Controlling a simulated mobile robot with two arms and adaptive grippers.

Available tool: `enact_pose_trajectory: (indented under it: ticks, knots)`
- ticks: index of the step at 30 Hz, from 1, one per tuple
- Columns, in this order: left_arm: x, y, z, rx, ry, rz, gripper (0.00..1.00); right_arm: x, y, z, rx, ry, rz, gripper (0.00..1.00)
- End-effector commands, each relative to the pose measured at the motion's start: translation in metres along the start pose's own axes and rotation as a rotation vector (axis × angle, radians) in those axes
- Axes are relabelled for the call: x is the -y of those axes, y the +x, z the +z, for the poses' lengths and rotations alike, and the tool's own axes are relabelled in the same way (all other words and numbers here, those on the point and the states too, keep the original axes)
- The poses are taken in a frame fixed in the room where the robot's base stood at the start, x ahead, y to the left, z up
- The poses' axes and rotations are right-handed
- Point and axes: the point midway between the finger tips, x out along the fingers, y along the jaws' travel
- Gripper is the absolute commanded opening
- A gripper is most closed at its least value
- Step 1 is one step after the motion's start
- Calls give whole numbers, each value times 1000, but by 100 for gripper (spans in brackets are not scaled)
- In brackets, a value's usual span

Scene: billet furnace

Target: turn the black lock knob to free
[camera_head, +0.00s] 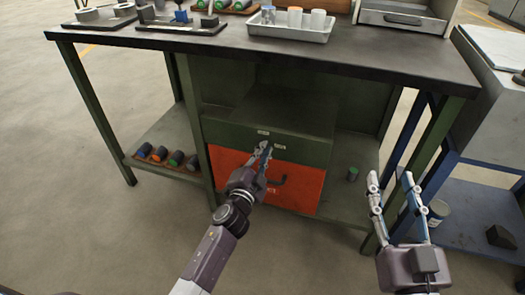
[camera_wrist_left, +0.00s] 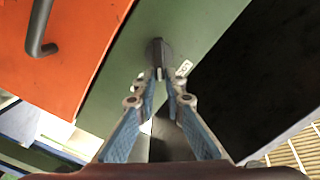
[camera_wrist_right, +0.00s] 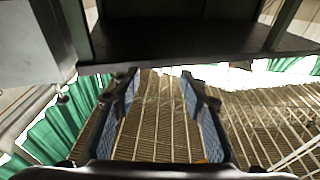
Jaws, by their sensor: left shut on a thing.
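The black lock knob (camera_wrist_left: 156,50) sits on the green panel (camera_wrist_left: 170,22) of the cabinet under the bench. My left gripper (camera_wrist_left: 161,78) is closed in on the knob, its blue-padded fingers meeting around it. In the head view my left gripper (camera_head: 265,148) covers the knob, so its turn angle is hard to read there. The orange drawer front (camera_head: 228,165) with a dark handle is just below. My right gripper (camera_head: 391,183) is open and empty, right of the cabinet.
The dark workbench top (camera_head: 330,55) spans above the cabinet and carries a grey tray (camera_head: 290,32) of cylinders. Several dark billets with coloured ends lie on the lower left shelf (camera_head: 165,133). One green-topped cylinder (camera_head: 352,174) stands on the lower right shelf. Open floor is in front.

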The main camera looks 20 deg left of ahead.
Motion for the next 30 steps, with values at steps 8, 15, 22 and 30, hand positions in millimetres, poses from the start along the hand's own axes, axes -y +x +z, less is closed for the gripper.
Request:
enact_pose_trajectory:
  ticks: [8, 15, 22, 30]
  knots:
    - [-8, 0, 2, -1, 262, 1, 0, 4, -1, -31, -148, 5, -8, 40]
    - [-13, 0, 3, -1, 460, 2, 0, 7, -6, -57, -269, 10, -14, 40]
    - [-16, 0, 5, -1, 596, 2, 0, 8, -12, -74, -352, 13, -17, 40]
    - [-17, 0, 5, -1, 673, 2, 0, 9, -15, -84, -398, 15, -19, 40]
